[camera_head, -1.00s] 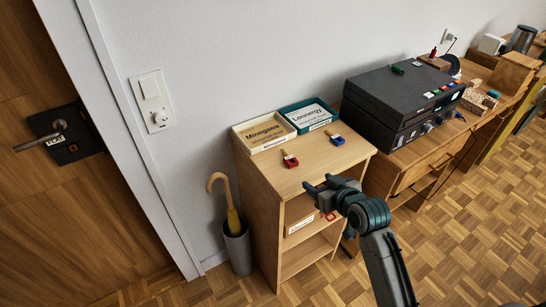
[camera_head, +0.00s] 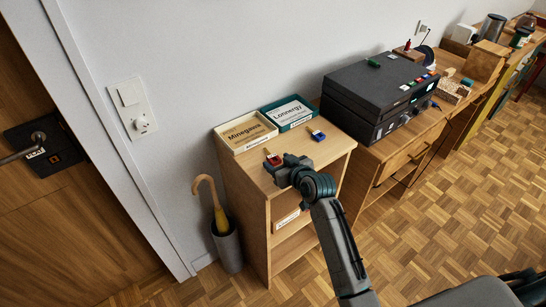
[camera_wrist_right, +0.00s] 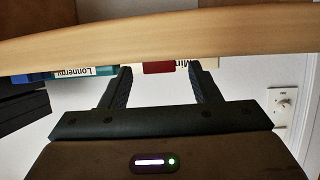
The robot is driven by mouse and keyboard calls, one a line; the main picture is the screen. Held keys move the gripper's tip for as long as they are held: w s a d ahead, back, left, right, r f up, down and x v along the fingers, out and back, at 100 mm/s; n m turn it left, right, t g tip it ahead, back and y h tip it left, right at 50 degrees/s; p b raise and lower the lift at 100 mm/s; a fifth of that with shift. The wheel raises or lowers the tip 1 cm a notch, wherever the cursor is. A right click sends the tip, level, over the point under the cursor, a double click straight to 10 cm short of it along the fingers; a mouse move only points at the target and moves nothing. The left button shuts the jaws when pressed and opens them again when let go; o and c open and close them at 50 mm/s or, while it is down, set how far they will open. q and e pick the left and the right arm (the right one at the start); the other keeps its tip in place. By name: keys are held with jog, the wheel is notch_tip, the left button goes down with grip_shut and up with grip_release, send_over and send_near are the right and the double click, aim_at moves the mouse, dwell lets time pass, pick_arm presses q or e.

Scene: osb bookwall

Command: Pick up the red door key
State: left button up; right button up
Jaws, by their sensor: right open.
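The red door key (camera_head: 273,160), with a small tan tag, lies on top of the small wooden cabinet (camera_head: 336,150). My right gripper (camera_head: 279,166) is open at the cabinet's front, its fingertips close to the key and partly covering it. In the right wrist view, the red key (camera_wrist_right: 158,68) shows between the two spread fingers (camera_wrist_right: 160,85), near the fingertips; I cannot tell whether they touch it. A blue key (camera_head: 317,135) lies further right on the cabinet top. My left gripper is not in view.
A cream tray marked Minegawa (camera_head: 223,142) and a teal tray marked Lonnergy (camera_head: 270,110) stand behind the keys. A black box-shaped device (camera_head: 345,92) stands on the desk to the right. An umbrella stand (camera_head: 228,248) is on the floor at left.

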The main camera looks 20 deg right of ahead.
jog(key=shift+w+f, duration=0.1)
jog(key=shift+w, duration=0.05)
jog(key=c, duration=1)
jog(key=shift+c, duration=0.2)
